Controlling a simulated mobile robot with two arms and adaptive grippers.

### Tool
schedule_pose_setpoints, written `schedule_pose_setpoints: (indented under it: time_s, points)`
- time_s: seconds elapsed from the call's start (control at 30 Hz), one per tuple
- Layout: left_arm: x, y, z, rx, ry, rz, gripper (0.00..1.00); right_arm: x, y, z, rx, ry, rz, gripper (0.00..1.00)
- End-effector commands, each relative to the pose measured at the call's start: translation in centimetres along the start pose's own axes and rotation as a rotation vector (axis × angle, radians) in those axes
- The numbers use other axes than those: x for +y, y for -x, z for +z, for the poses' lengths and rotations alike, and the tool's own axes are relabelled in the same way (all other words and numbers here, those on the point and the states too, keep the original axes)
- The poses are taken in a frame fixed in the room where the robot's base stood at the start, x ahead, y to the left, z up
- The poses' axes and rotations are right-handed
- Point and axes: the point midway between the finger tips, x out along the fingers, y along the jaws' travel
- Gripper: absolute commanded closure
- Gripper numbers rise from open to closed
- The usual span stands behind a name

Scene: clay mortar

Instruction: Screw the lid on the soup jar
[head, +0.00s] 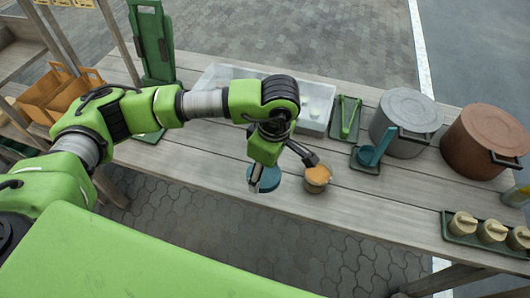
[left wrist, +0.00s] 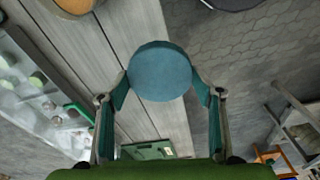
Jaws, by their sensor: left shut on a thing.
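My left gripper (head: 262,186) points down over the table and is shut on a round blue-teal lid (head: 268,181). In the left wrist view the lid (left wrist: 160,72) sits between the two fingertips (left wrist: 166,88), its flat face toward the camera. A small tan jar (head: 317,184) with an orange top stands just right of the lid in the head view. The lid is beside the jar, apart from it. My right gripper is not in view.
A clear bin (head: 316,122) stands behind the gripper. Bare planks lie around the jar.

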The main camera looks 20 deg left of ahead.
Motion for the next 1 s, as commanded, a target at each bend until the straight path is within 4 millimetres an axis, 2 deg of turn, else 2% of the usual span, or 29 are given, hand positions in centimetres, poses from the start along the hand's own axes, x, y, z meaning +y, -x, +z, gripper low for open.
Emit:
schedule_pose_setpoints:
  time_s: [0.1, 0.3, 0.7, 0.73, 0.77, 1.0]
  points:
    - [-2.0, 1.2, 0.9, 0.0, -0.003, 0.001, 0.51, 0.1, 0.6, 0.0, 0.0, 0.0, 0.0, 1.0]
    - [-3.7, 2.0, 1.7, 0.001, -0.001, 0.001, 0.51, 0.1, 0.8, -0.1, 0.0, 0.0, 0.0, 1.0]
    - [-4.0, 2.2, 1.8, 0.001, 0.002, 0.0, 0.51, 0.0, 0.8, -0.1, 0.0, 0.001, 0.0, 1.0]
    - [-4.0, 2.2, 1.8, 0.001, 0.002, 0.0, 0.51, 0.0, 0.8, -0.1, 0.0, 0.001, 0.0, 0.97]
    - [-4.0, 2.2, 1.8, 0.001, 0.002, 0.001, 0.51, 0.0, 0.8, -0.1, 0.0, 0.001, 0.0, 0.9]
    - [-3.9, 2.2, 1.9, 0.001, 0.031, -0.003, 0.51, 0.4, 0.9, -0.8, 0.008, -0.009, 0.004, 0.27]
